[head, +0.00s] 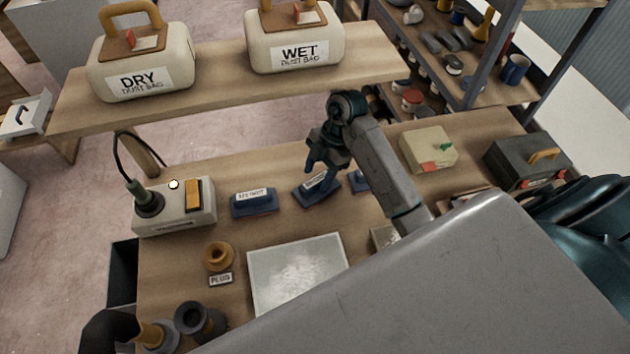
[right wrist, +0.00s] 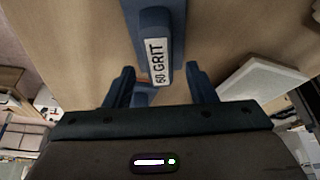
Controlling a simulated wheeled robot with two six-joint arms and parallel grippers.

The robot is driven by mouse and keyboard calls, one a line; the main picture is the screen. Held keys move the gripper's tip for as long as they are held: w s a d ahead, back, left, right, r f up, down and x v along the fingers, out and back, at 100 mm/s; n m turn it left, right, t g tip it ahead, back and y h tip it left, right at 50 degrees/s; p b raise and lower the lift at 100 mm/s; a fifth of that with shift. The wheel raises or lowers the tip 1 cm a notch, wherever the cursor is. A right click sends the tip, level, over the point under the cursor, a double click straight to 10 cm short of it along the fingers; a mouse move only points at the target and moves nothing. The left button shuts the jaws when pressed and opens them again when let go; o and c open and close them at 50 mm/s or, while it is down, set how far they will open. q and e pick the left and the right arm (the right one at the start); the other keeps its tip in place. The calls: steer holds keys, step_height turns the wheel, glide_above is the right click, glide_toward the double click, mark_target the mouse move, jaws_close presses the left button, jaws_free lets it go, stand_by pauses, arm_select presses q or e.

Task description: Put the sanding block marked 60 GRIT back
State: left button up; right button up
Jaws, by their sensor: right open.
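The sanding block marked 60 GRIT (right wrist: 158,62) shows in the right wrist view, blue with a white label, lying on the wooden bench. My right gripper (right wrist: 160,82) is open, with one finger on each side of the block's near end and gaps beside it. In the head view the right gripper (head: 315,168) is just above the middle one of three blue blocks (head: 318,191). Another block (head: 254,204) lies to its left, its label hard to read. A third block (head: 360,182) is partly hidden by my right arm. My left gripper is not in view.
A pale sheet (head: 297,272) lies in front of the blocks. A control box (head: 173,218) with a hose stands left, an orange ring (head: 218,256) near a PLUG label. The DRY dust bag (head: 142,62) and WET dust bag (head: 295,40) sit on the raised shelf (head: 220,88).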

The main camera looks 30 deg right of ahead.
mark_target(323, 176)
steer(key=p+v, duration=0.1)
steer(key=v, duration=0.2)
steer(key=shift+r, duration=0.25)
steer(key=shift+d+r+p, duration=0.3)
steer(key=shift+r+p, duration=0.05)
steer(key=shift+p, duration=0.15)
steer(key=shift+a, duration=0.1)
